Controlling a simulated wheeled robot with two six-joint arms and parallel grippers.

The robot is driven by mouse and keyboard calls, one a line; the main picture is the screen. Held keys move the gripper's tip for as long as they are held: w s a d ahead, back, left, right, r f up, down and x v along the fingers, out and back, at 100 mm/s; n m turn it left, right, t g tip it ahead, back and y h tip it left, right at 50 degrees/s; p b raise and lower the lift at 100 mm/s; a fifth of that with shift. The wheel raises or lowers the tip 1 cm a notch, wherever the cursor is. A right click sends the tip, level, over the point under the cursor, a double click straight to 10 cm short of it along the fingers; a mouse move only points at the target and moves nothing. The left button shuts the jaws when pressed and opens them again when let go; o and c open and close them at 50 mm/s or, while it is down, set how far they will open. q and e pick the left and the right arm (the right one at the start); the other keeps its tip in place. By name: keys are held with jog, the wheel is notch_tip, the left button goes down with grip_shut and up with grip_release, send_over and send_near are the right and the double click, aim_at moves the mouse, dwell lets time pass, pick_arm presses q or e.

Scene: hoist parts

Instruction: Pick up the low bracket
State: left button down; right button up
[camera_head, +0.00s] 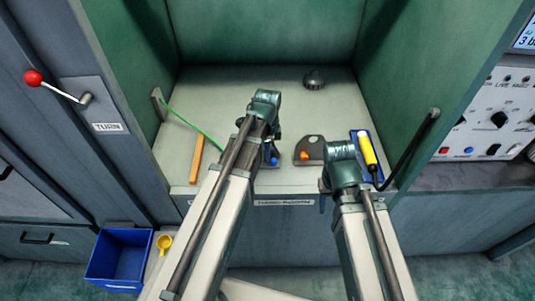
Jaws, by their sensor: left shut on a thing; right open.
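A dark bracket with a blue spot (273,161) is at my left gripper (271,150), over the front middle of the bench. My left gripper is shut on this bracket, though the arm hides much of the grip. A second dark bracket, low and rounded with an orange knob (304,155), rests on the bench just to the right. I cannot tell by shape which one is called the low bracket. My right gripper (325,186) is open near the bench's front edge, mostly hidden by its own wrist.
A yellow-handled tool on a blue tray (359,134) lies right of my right wrist. An orange bar (197,158) and a green line (195,126) lie left. A round grey part (314,80) sits at the back. A black bar (412,145) rises at right. A blue bin (103,258) stands lower left.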

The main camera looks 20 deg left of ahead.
pick_arm(q)
jog(key=shift+r+p, duration=1.4)
jog(key=shift+r, duration=0.25)
jog(key=s+d+r+p, duration=0.1)
jog(key=s+d, duration=1)
jog(key=shift+s+r, duration=0.15)
jog(key=shift+s, duration=0.15)
jog(key=w+a, duration=0.3)
jog(key=w+a+f, duration=0.1)
jog(key=w+a, duration=0.2)
jog(key=w+a+b, duration=0.1)
jog(key=w+a, duration=0.2)
jog(key=shift+w+a+f, duration=0.1)
jog(key=shift+w+f, duration=0.05)
jog(key=shift+w, duration=0.2)
jog(key=shift+w+a+f, duration=0.1)
jog(key=shift+w+a, duration=0.6)
jog(key=shift+w, duration=0.1)
jog(key=shift+w+a+f+b, duration=0.15)
jog(key=shift+a+f+b, duration=0.1)
jog(key=shift+f+b, duration=1.3)
jog(key=shift+b, duration=0.1)
